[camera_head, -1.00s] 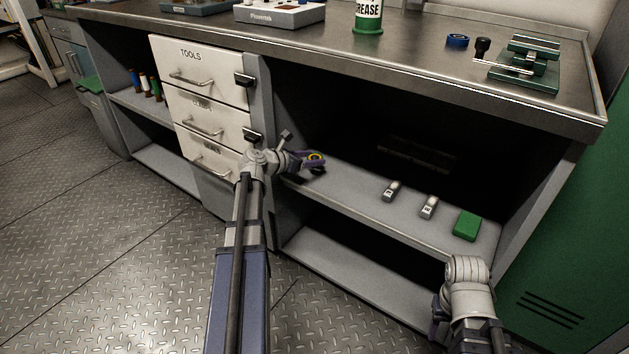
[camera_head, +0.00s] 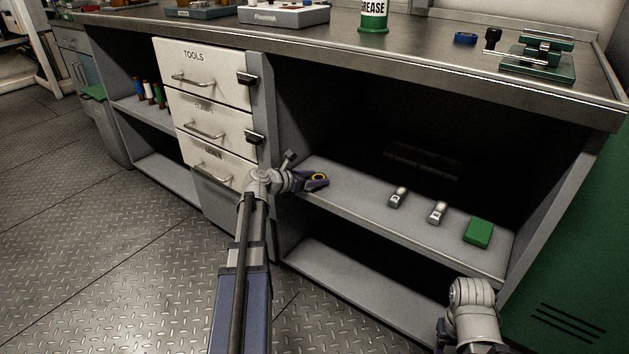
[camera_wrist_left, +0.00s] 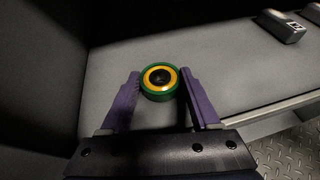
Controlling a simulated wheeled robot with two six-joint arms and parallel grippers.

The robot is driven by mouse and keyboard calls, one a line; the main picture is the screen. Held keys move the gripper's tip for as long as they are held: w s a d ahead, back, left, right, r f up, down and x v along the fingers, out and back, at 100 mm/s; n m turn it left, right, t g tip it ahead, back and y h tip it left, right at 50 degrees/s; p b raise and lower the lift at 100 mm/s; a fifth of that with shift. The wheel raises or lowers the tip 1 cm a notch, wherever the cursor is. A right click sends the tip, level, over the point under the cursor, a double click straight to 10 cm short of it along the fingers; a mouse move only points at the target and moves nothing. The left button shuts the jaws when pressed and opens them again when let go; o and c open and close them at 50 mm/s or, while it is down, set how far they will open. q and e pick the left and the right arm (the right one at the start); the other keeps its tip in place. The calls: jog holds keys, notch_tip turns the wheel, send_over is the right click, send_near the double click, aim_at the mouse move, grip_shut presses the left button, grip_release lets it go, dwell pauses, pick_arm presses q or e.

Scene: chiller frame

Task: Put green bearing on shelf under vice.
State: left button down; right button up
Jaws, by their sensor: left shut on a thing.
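The green bearing (camera_wrist_left: 159,90), a green ring with a yellow band and dark centre, sits between the purple fingers of my left gripper (camera_wrist_left: 158,84) in the left wrist view. My left gripper (camera_head: 318,181) is shut on it at the left end of the middle shelf (camera_head: 352,204), below the bench top. I cannot tell whether the bearing touches the shelf. The green vice (camera_head: 540,58) stands on the bench top at the right. My right arm shows at the lower right, but its gripper is out of view.
Two small grey blocks (camera_head: 398,197) (camera_head: 437,212) and a green box (camera_head: 478,232) stand on the right part of the shelf. The drawer unit (camera_head: 205,110) borders the shelf on the left. A grease can (camera_head: 373,16) and a blue ring (camera_head: 466,38) are on the bench top.

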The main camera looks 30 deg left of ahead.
pick_arm(q)
jog(key=shift+f, duration=0.15)
jog(key=shift+c, duration=0.6)
grip_release()
jog(key=shift+s+r, duration=0.1)
jog(key=shift+r, duration=0.25)
jog(key=p+v, duration=0.4)
jog(key=v, duration=0.7)
jog(key=shift+s+p, duration=0.35)
